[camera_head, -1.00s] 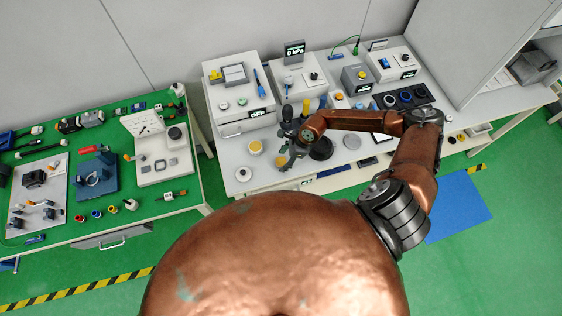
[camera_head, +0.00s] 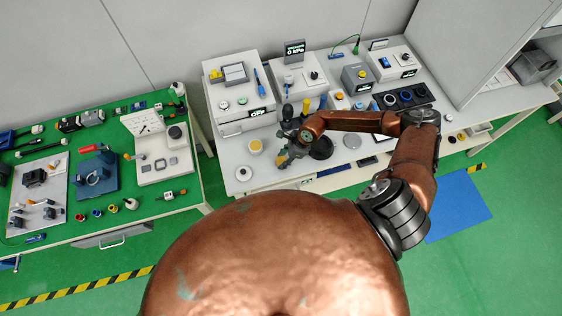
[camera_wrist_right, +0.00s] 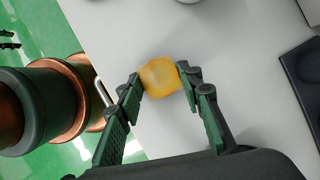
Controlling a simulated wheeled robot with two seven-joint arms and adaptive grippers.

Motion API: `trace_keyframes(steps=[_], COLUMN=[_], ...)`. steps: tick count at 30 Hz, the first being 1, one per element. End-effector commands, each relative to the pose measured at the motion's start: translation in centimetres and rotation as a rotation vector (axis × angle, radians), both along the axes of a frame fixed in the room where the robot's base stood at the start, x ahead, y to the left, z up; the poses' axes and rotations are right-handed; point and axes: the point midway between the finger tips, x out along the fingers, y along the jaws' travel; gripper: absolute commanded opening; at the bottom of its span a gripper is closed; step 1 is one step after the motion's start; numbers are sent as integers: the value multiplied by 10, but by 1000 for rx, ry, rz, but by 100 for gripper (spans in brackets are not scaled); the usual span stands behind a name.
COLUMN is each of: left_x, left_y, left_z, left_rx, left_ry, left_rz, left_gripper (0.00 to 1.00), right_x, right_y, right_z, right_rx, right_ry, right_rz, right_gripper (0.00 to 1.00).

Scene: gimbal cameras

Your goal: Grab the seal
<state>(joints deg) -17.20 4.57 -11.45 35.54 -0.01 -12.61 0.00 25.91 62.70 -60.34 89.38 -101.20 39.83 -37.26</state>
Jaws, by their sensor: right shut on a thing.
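A small rounded yellow-orange piece (camera_wrist_right: 160,78), which I take to be the seal, sits between the fingertips of my right gripper (camera_wrist_right: 161,80) in the right wrist view. Both fingertips touch its sides, and the gripper is shut on it. I cannot tell whether the piece still touches the table. My left gripper does not show in the head view.
Boxed instruments (camera_head: 238,92) line the back. A green bench (camera_head: 60,225) stands left.

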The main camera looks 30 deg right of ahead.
Motion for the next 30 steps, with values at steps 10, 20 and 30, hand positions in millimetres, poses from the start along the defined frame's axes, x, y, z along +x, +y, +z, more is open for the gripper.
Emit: trace_keyframes(steps=[10,20,30], left_x=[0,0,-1], left_y=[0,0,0], left_z=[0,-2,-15], left_rx=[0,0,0], left_ry=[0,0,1], left_rz=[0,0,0], left_gripper=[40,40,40], right_x=[1,1,-73], right_y=[0,0,-22], right_z=[1,34,98], right_rx=[0,0,-5], right_ry=[-1,-5,3], right_rz=[0,3,1], right_gripper=[2,2,2])
